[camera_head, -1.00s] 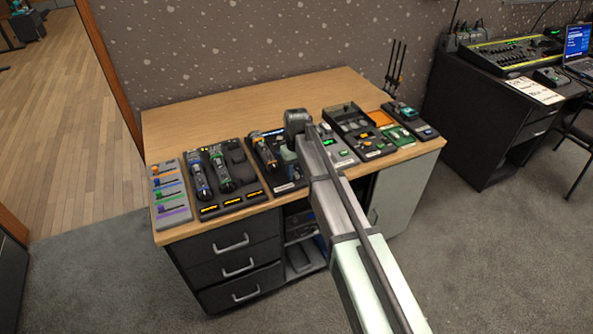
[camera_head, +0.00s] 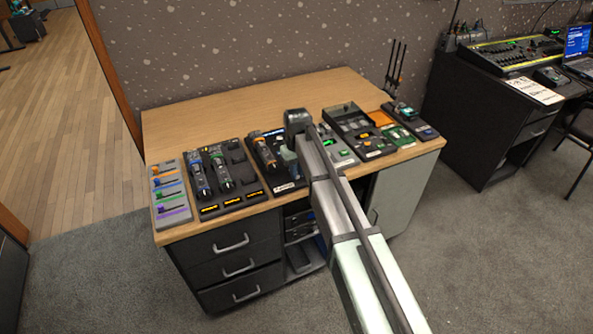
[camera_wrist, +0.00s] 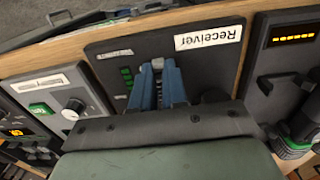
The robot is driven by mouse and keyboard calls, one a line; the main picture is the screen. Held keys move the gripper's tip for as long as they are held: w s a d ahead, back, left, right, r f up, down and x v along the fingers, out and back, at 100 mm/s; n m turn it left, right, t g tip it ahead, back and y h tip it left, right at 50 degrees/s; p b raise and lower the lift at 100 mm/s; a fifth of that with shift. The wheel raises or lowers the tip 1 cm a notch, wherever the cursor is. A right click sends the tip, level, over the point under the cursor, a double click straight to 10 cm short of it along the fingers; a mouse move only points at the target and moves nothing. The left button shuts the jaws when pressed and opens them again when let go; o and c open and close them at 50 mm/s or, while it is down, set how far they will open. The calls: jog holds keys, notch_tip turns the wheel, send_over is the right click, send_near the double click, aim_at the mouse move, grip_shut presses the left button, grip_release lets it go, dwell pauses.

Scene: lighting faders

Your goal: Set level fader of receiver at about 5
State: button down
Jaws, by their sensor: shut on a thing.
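The receiver (camera_wrist: 110,50) is a dark panel, upside down in the wrist view, with a white "Receiver" label (camera_wrist: 208,38). It also shows in the head view, partly behind my gripper, with its label (camera_head: 284,187) at the front edge. My gripper (camera_wrist: 158,72) has its two blue fingers over the panel, shut around a small grey fader cap (camera_wrist: 158,63). Several green lights (camera_wrist: 127,77) are lit beside the left finger. The fader's slot and scale are mostly hidden by the fingers and the gripper body, so I cannot read the level.
Left of the receiver in the head view is a charger with orange displays (camera_head: 231,201), then a panel of coloured faders (camera_head: 170,195). In the wrist view a panel with a white knob (camera_wrist: 74,107) and green button is close by. The back of the wooden desk (camera_head: 235,105) is clear.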

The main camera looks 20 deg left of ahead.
jog(key=w+a, duration=0.3)
jog(key=c, duration=1.1)
grip_release()
jog(key=shift+s, duration=0.1)
jog(key=shift+c, duration=0.2)
jog(key=shift+d, duration=0.1)
notch_tip(320, 180, up, 14)
jog(key=shift+f, duration=0.15)
